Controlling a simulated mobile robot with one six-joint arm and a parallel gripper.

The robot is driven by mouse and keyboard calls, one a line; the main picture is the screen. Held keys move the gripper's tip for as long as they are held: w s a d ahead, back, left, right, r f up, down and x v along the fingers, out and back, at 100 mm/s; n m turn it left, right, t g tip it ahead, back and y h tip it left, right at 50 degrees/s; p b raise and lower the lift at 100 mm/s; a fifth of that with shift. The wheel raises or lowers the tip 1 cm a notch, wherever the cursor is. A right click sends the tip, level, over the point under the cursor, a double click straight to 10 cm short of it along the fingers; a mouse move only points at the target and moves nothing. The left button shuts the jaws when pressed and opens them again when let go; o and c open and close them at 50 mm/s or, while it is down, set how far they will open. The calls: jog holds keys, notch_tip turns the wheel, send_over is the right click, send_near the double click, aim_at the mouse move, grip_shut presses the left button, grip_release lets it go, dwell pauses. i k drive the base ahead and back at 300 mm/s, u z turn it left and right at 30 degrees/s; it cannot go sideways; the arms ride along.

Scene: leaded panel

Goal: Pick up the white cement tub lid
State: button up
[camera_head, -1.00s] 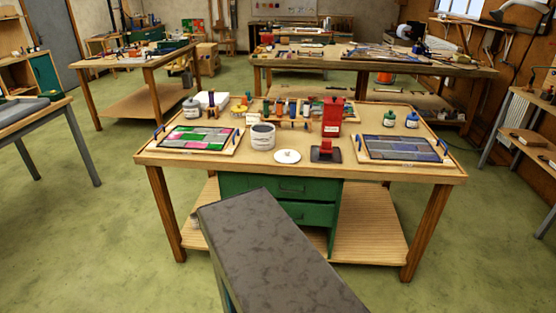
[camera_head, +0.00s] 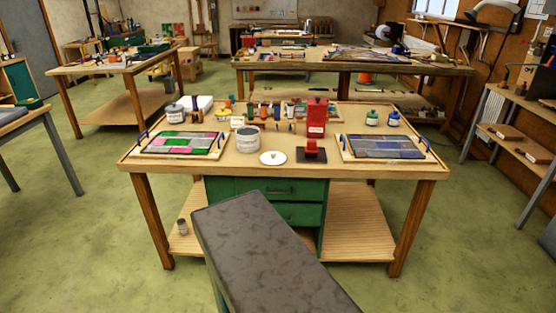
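The white cement tub lid (camera_head: 273,158) is a flat white disc lying on the wooden workbench (camera_head: 350,173), near its front edge. The cement tub (camera_head: 248,139), a pale round tub with a grey top, stands just behind and left of the lid, apart from it. A red device on a dark base (camera_head: 316,129) stands to the right of the lid. My gripper is not in view.
A grey-topped bench (camera_head: 275,250) stands between me and the workbench. Leaded panels (camera_head: 180,144) (camera_head: 383,148) lie left and right of the lid. Several small bottles stand behind. Green floor is open at both sides.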

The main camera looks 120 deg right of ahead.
aim_at(272, 158)
jog(key=u, duration=1.4)
jog(key=k, duration=0.1)
jog(key=z, duration=2.85)
jog(key=k, duration=0.2)
jog(key=z, duration=1.95)
jog(key=k, duration=0.65)
jog(key=u, duration=0.25)
jog(key=i, duration=0.55)
jog(key=u, duration=0.05)
